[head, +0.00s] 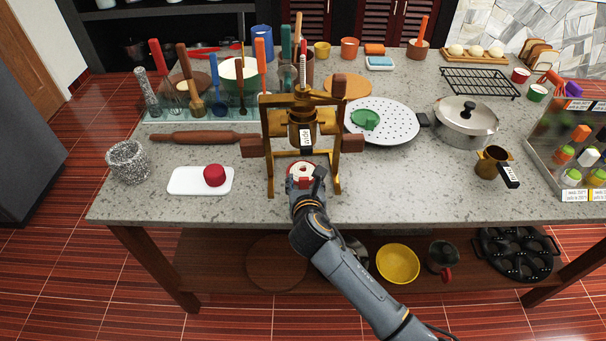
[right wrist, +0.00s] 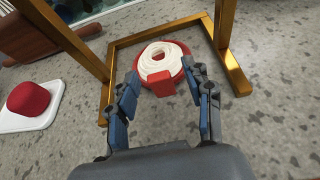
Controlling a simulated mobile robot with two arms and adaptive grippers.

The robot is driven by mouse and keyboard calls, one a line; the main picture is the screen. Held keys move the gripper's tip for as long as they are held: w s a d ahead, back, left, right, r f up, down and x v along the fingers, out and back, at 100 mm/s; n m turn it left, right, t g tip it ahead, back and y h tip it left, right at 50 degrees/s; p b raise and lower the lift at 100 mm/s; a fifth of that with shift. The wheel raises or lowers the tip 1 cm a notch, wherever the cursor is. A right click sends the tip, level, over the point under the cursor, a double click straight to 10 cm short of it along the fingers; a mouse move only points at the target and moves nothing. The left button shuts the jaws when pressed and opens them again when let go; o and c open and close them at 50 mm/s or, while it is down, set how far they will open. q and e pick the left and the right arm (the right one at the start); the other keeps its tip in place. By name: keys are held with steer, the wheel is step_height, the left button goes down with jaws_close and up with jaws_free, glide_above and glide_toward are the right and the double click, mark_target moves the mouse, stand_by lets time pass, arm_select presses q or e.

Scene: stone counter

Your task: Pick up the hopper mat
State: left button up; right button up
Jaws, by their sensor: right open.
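The hopper mat (head: 299,172) is a small round red piece with a white coil on top, lying on the counter inside the base of the gold press (head: 270,175). In the right wrist view the mat (right wrist: 157,83) shows its red rim and a red tab at the near side. My right gripper (right wrist: 160,92) is open, with its fingers on either side of the mat's near part and tab. I cannot tell whether they touch it. In the head view my right gripper (head: 306,185) partly covers the mat. My left gripper is not in view.
The press frame's legs and gold base bars stand close around the mat. A white board (head: 190,181) with a red lump (head: 214,175) lies to the left. A perforated white plate (head: 393,128) and a pot (head: 465,124) are to the right.

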steer(key=shift+x, duration=0.9)
steer(key=shift+s, duration=0.1)
jaws_close()
